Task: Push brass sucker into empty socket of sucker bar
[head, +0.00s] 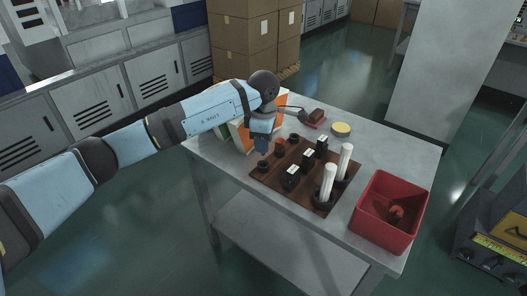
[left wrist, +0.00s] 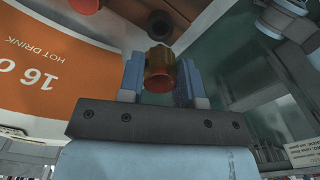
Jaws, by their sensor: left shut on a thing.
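My left gripper (head: 262,148) points down over the left edge of the brown board on the grey table. In the left wrist view the fingers (left wrist: 160,80) are shut on the brass sucker (left wrist: 159,62), a brass-coloured cylinder with a reddish round end. In the head view the sucker is too small or hidden to make out. A dark round cup-like piece (left wrist: 160,22) and a reddish-brown piece (left wrist: 86,4) lie beyond the fingertips, apart from the held sucker. I cannot make out the sucker bar or its empty socket for certain. My right gripper is not in view.
The brown board (head: 268,176) holds black blocks (head: 292,177), white cylinders (head: 328,182) and small round pieces. Printed orange-and-white sheets (head: 239,135) stand close beside the gripper. A red bin (head: 388,190) is at the right; a yellow disc (head: 341,129) lies behind the board.

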